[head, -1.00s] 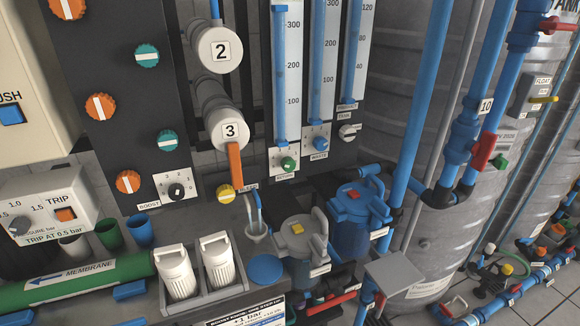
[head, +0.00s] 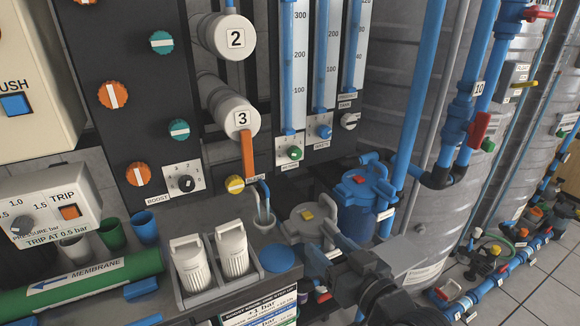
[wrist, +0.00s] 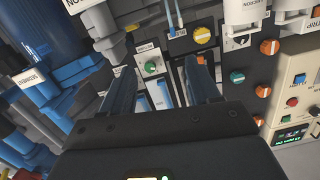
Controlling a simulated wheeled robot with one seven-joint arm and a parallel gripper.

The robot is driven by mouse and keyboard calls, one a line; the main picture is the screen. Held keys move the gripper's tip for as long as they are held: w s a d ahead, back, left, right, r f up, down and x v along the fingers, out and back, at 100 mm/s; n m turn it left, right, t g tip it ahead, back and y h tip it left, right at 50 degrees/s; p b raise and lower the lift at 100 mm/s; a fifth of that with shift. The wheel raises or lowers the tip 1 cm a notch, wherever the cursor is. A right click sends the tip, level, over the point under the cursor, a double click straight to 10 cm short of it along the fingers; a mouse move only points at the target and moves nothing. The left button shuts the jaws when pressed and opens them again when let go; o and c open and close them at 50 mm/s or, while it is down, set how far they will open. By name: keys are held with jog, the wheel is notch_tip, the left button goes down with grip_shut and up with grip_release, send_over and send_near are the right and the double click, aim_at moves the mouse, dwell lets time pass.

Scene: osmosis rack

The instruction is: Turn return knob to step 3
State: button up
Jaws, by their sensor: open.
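The return knob is a small green knob on a light plate under the leftmost flow tube. It shows in the head view (head: 295,153) and in the wrist view (wrist: 151,68). My gripper (head: 330,252) is at the lower middle of the head view, below and to the right of the knob and apart from it. In the wrist view my gripper (wrist: 159,72) has its two dark fingers spread, with nothing between them. The knob appears in the gap between the fingers, beyond their tips. The knob's step marks are too small to read.
The blue waste knob (head: 325,132) is close to the right of the return knob. A yellow knob (head: 235,184) and an orange lever (head: 248,155) are to its left. Grey (head: 306,214) and blue (head: 362,182) capped housings stand below it, near my gripper.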

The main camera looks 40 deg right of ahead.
jog(key=m+t+h+b, duration=0.1)
send_near(296, 156)
jog(key=shift+p+x, duration=0.3)
jog(key=shift+x, duration=3.65)
jog(key=shift+c, duration=0.3)
jog(key=c, duration=1)
jog(key=shift+m, duration=0.3)
